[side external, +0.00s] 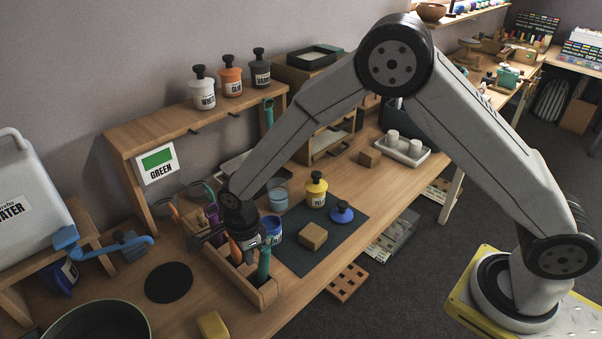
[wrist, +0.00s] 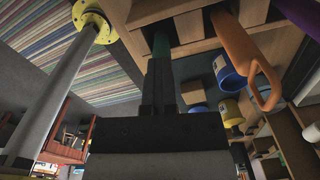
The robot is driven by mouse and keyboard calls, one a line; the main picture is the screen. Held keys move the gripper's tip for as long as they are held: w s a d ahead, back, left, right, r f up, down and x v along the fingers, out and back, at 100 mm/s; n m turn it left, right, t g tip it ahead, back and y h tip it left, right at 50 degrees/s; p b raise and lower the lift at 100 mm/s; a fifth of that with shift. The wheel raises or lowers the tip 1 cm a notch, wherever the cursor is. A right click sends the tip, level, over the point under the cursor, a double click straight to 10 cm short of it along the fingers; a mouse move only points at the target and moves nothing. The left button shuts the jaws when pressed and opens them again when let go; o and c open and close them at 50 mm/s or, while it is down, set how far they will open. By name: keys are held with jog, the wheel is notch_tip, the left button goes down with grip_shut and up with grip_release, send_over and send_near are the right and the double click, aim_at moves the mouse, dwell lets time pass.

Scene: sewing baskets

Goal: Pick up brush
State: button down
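A teal-handled tool (side external: 264,264) stands in the wooden tool holder (side external: 268,293); its lower end is hidden, so I cannot see whether it is the brush. My gripper (wrist: 159,70) is at the upper end of that teal handle, which also shows in the wrist view (wrist: 160,43). The fingers are close together and look shut on the handle. An orange handle (wrist: 247,62) and a purple handle (side external: 212,216) stand in the same holder, beside the gripper.
A blue-labelled pot (side external: 271,228) stands just behind the gripper. A dark mat (side external: 299,262) holds a wooden block (side external: 313,236), a yellow-topped jar (side external: 316,190) and a blue-knobbed item (side external: 342,213). A black disc (side external: 169,282) and a yellow block (side external: 213,326) lie nearby.

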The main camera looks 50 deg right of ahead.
jog(key=c, duration=0.5)
grip_release()
jog(key=shift+r, duration=0.1)
jog(key=shift+o, duration=0.3)
notch_tip(320, 180, up, 8)
jog(key=shift+f, duration=0.2)
